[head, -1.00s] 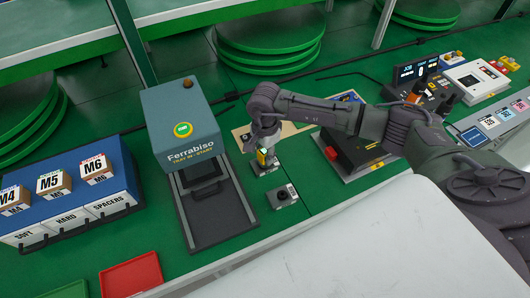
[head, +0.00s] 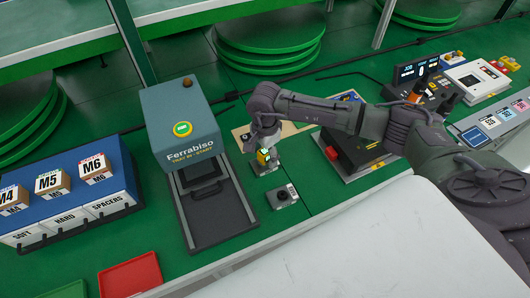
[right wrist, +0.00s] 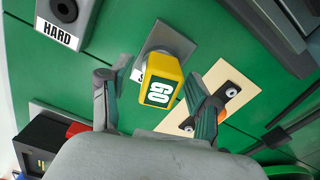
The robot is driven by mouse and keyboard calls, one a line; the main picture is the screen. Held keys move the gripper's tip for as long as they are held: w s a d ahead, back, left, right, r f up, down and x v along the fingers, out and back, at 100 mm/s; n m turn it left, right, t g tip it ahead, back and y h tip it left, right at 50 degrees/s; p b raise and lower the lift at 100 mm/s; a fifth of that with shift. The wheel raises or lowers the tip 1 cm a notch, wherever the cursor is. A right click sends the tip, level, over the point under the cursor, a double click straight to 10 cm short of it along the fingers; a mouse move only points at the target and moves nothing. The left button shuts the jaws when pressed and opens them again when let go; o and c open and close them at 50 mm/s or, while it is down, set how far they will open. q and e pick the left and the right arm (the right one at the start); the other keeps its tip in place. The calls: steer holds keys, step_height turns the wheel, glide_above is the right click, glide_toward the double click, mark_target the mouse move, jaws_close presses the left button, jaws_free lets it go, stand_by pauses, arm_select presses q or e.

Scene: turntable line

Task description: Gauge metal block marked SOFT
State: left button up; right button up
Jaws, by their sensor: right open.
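A yellow gauge marked GO (right wrist: 162,80) stands on a grey metal block (right wrist: 168,38) in the right wrist view. Only an S of the block's label shows; the gauge hides the rest. In the head view the gauge (head: 263,157) and this block (head: 272,168) are below my right gripper (head: 266,147). My right gripper (right wrist: 156,92) is open, with one finger on each side of the gauge and gaps to it. A second grey block marked HARD (right wrist: 62,12) stands apart from it; it also shows in the head view (head: 283,196). My left gripper is not in view.
The Ferrabiso press (head: 182,125) stands left of the blocks. Blue bins (head: 125,180) marked SOFT, HARD and SPACERS are at far left, and a red tray (head: 130,275) is in front. A beige board (right wrist: 215,95) lies beside the gauge. A black box (head: 350,150) is right of the gripper.

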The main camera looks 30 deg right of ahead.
steer(key=shift+r, duration=0.1)
step_height(320, 180, up, 12)
stand_by(0.5)
stand_by(0.7)
